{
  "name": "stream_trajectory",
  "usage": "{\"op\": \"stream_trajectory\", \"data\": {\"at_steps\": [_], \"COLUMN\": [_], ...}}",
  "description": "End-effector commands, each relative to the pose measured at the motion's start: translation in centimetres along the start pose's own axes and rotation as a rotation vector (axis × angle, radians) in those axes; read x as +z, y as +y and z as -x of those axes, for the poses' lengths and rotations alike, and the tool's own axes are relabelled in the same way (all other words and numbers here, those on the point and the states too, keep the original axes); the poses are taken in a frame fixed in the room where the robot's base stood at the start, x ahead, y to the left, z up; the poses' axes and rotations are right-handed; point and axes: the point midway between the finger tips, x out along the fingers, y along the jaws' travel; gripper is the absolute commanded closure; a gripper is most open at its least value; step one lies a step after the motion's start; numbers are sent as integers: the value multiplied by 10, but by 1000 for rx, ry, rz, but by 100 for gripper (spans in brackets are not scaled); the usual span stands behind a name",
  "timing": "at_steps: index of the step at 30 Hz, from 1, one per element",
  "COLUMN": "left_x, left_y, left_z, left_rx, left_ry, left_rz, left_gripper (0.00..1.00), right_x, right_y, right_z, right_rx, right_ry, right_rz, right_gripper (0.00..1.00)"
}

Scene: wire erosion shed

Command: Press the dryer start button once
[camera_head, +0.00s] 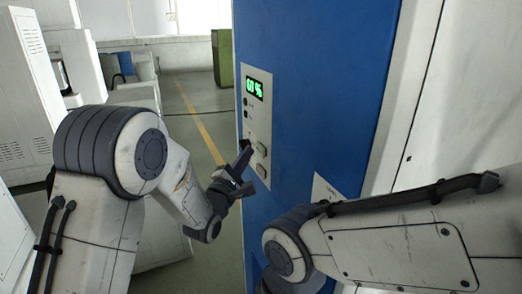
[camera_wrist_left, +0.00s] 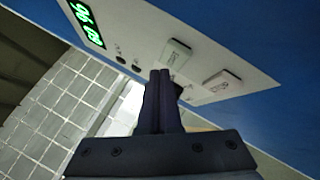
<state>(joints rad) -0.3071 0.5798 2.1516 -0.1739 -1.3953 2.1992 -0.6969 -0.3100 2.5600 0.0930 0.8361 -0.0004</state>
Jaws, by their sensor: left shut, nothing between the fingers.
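The dryer (camera_head: 318,90) is a tall blue cabinet with a pale control panel (camera_head: 257,113). The panel carries a green lit display (camera_head: 254,88), small dark round parts and two pale rectangular buttons, an upper one (camera_head: 261,150) and a lower one (camera_head: 261,171). I cannot read which is start. In the left wrist view, these buttons are one nearer the display (camera_wrist_left: 177,54) and one farther right (camera_wrist_left: 222,81). My left gripper (camera_head: 246,152) is shut and empty, its tips close to the panel beside the buttons. Contact cannot be told. My right gripper is out of view.
My right arm crosses the lower right, in front of the dryer. A white label (camera_head: 325,190) is on the dryer's lower face. Pale cabinets (camera_head: 30,95) stand left, and a green cabinet (camera_head: 222,57) stands behind. The floor with a yellow line (camera_head: 197,118) is clear.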

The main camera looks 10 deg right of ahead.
Motion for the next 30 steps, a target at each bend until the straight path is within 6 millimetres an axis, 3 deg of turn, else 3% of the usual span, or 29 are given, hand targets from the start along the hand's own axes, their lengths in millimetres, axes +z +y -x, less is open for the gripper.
{"op": "stream_trajectory", "data": {"at_steps": [30], "left_x": [5], "left_y": [-4], "left_z": [-4], "left_rx": [0], "left_ry": [0], "left_rz": [0], "left_gripper": [100], "right_x": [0], "right_y": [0], "right_z": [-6], "right_rx": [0], "right_ry": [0], "right_rz": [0], "right_gripper": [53]}}
